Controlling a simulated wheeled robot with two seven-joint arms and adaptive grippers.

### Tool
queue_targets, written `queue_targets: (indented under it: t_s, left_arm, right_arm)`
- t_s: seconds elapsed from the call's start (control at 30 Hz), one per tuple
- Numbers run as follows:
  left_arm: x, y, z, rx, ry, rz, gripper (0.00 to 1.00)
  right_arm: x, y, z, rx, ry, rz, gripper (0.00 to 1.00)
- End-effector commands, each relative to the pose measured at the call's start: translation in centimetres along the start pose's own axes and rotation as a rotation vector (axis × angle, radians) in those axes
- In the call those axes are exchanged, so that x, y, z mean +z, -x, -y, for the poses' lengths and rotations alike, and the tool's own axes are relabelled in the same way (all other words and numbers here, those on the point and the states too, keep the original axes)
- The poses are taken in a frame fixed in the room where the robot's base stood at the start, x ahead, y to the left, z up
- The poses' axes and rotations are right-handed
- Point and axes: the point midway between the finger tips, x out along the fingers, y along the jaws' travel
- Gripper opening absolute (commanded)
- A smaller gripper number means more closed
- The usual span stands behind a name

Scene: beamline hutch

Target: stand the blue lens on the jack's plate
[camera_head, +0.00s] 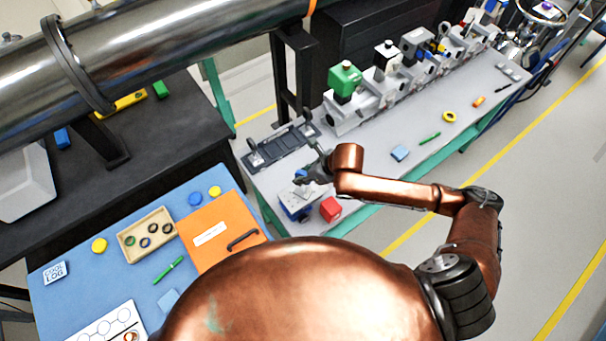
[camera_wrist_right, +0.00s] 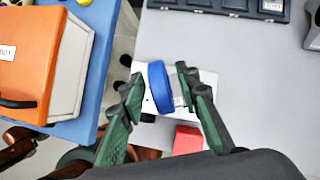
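The blue lens (camera_wrist_right: 160,88) shows in the right wrist view as a thick blue ring, standing on edge between the fingers of my right gripper (camera_wrist_right: 160,88). My left gripper is not in view.
A red block (camera_head: 330,209) stands right beside the jack. A dark tray (camera_head: 281,146) lies behind it on the grey bench. An orange-topped box (camera_head: 220,232) is on the blue mat to the left. Instruments on a rail stand farther back.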

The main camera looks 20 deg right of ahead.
Motion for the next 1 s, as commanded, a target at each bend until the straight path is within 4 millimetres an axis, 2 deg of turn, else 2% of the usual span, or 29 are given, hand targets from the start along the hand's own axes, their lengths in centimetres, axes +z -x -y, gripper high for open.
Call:
queue_targets:
  t_s: [0.2, 0.33, 0.77, 0.83, 1.0]
  left_arm:
    - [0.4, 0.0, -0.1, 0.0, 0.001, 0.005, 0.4]
    - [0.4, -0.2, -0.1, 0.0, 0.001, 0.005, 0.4]
    - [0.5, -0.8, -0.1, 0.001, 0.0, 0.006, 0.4]
    - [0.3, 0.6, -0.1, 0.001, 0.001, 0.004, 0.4]
    - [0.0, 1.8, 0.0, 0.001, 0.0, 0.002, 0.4]
  right_arm:
    - [0.0, 0.2, 0.0, -0.001, 0.001, 0.001, 0.3]
    - [0.0, 1.3, 0.1, -0.002, 0.003, 0.001, 0.3]
    - [0.0, 10.0, 0.1, -0.005, 0.003, 0.001, 0.3]
    - [0.2, 10.9, 0.0, 0.0, -0.002, -0.002, 0.3]
    - [0.2, 11.9, 0.0, 0.001, -0.001, 0.001, 0.3]
